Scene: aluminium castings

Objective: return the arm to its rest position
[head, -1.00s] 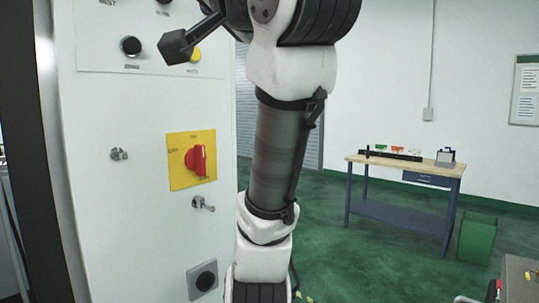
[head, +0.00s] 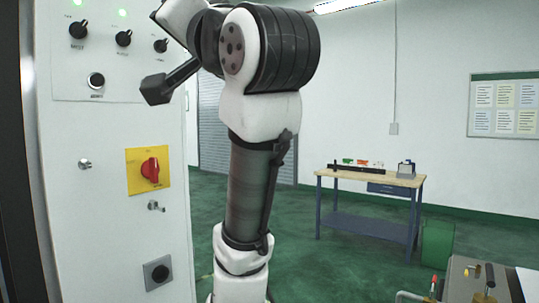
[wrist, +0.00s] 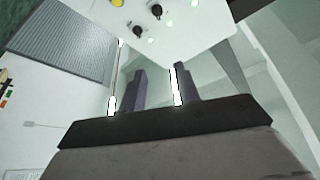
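My arm stands raised in the middle of the head view, bent at a dark ringed joint near the top. The wrist view looks past the fingers to the control cabinet's panel (wrist: 172,22), with knobs and green lights, some way off. Nothing touches the fingers.
The white control cabinet (head: 110,215) stands close at left, with a red rotary switch (head: 150,170) on a yellow plate. A workbench (head: 370,180) and green bin (head: 437,242) stand at back right. A grey surface with fittings (head: 465,285) is at lower right. Green floor between is clear.

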